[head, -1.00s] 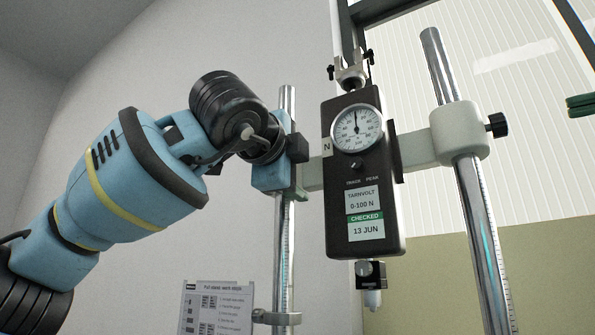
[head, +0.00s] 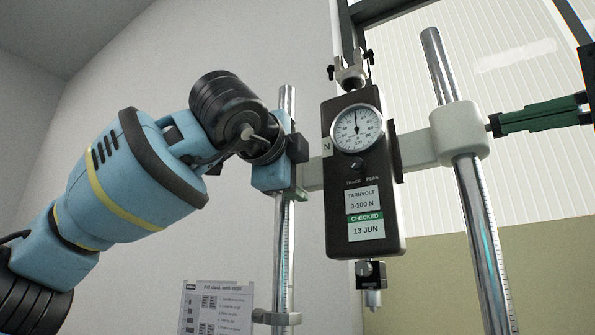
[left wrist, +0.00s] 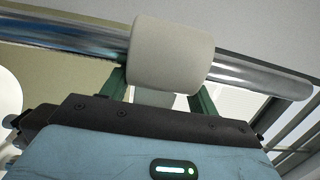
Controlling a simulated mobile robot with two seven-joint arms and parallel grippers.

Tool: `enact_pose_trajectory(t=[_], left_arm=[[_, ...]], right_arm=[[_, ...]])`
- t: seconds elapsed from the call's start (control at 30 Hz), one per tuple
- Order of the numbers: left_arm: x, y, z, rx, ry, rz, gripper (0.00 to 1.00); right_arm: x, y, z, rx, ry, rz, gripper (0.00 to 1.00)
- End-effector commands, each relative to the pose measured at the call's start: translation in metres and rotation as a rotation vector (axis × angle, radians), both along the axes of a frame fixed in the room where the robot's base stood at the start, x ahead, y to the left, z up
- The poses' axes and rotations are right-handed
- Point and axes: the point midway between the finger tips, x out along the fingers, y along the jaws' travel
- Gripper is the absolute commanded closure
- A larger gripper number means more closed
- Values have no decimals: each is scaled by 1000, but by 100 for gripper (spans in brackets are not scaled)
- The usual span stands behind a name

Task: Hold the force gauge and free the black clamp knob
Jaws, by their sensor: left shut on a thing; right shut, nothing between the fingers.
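The black force gauge (head: 362,220), with its round white dial, hangs upright on the pale crossbar (head: 418,150) between two chrome columns. My left gripper (head: 303,174) is at the left column, shut on the pale crossbar left of the gauge. In the left wrist view, its green fingers (left wrist: 158,95) sit either side of a pale piece below the round collar (left wrist: 170,55). My right gripper (head: 497,125) comes in from the right, its green fingers closed with nothing between them. Its tips are at the right clamp (head: 459,132), over the black clamp knob's place.
The right column (head: 482,235) and left column (head: 284,240) stand either side of the gauge. An upper grip (head: 350,75) is above the gauge and a small fitting (head: 371,275) below it. A printed card (head: 215,308) is at lower left.

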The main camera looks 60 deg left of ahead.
Motion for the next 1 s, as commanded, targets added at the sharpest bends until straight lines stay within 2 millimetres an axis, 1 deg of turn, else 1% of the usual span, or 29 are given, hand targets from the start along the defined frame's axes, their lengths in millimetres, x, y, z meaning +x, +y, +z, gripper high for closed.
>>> enact_pose_trajectory(t=[0.63, 1.0], left_arm=[[0, 0, 1, -1, -3, 0, 76], [-1, 0, 1, -1, -3, 0, 76]], right_arm=[[5, 1, 3, 2, -1, -2, 100], [4, 2, 2, -1, 0, 2, 100]])
